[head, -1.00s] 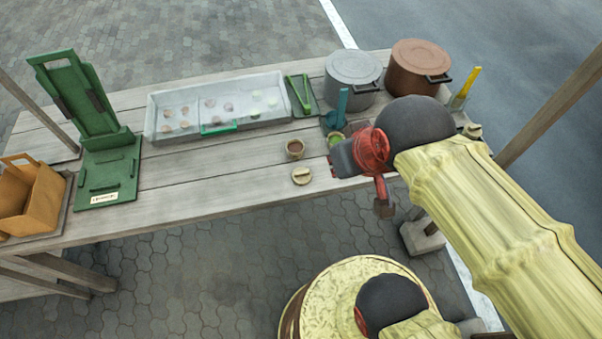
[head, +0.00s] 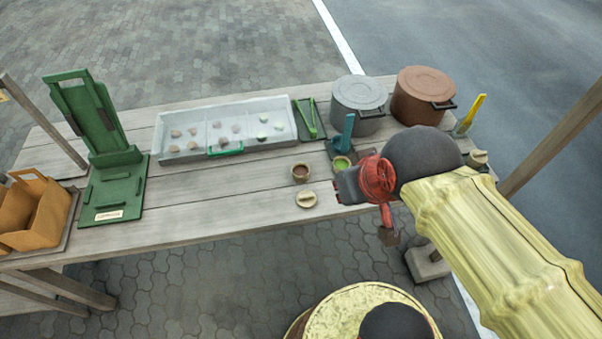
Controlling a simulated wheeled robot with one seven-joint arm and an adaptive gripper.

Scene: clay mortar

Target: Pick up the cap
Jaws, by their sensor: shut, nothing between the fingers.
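A small round tan cap (head: 306,199) with a raised bar across its top lies flat near the front edge of the wooden table. My gripper (head: 389,237) hangs to the right of the cap, at the table's front edge, pointing down. It is small and dark in this view and looks shut and empty. It is apart from the cap. A second tan knobbed piece (head: 477,158) sits at the table's right end, partly behind my arm.
Farther back are a divided tray (head: 180,155), green tongs (head: 309,118), a grey pot (head: 357,100) and a brown pot (head: 422,90).

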